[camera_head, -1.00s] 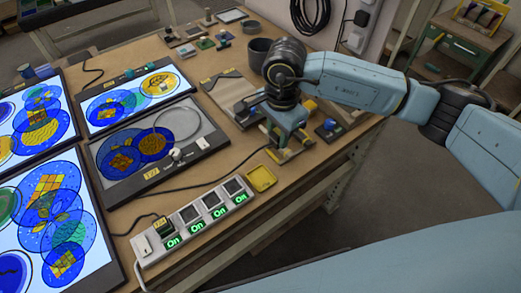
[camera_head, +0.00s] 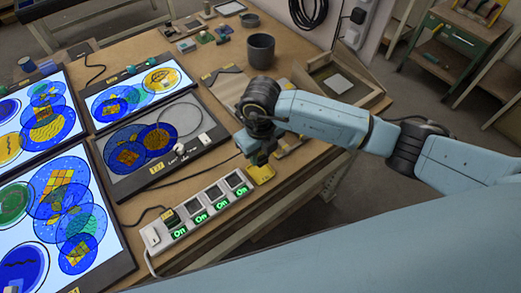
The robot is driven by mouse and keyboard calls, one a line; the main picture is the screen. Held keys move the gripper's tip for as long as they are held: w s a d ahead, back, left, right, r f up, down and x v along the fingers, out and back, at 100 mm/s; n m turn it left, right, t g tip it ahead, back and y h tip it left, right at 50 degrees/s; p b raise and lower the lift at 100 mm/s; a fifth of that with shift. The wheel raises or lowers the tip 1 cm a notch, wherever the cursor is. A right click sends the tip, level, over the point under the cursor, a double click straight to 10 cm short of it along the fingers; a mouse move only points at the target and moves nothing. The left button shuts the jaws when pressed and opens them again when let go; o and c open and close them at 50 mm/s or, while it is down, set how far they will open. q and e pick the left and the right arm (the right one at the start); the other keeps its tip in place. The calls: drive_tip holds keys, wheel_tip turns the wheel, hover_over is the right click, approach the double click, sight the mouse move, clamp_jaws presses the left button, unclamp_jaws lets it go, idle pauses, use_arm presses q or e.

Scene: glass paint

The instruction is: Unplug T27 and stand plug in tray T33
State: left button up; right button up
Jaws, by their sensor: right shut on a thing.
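I cannot tell whether the plug touches the tray. The white power strip (camera_head: 155,235) has one plug (camera_head: 171,218) in its left socket; its other sockets are empty and several green "On" lights show. My left gripper is out of view.
Lit glass panels (camera_head: 75,245) fill the left of the bench. A dark cup (camera_head: 261,50) and a wooden frame (camera_head: 338,83) stand farther back. My right arm covers part of the right edge. The bench front by the strip is clear.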

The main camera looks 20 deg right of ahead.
drive_tip(key=shift+f+b, duration=1.7)
drive_tip(key=shift+f, duration=0.55)
drive_tip(key=shift+f+b, duration=0.5)
drive_tip(key=shift+f, duration=0.05)
idle(0.5)
drive_tip(key=o, duration=1.4)
drive_tip(key=shift+o, duration=0.2)
drive_tip(key=shift+a+r+p, duration=0.1)
drive_tip(key=shift+r+p, duration=0.85)
drive_tip(key=shift+r, duration=0.3)
drive_tip(key=shift+r+p, duration=1.75)
drive_tip(key=shift+r, duration=0.55)
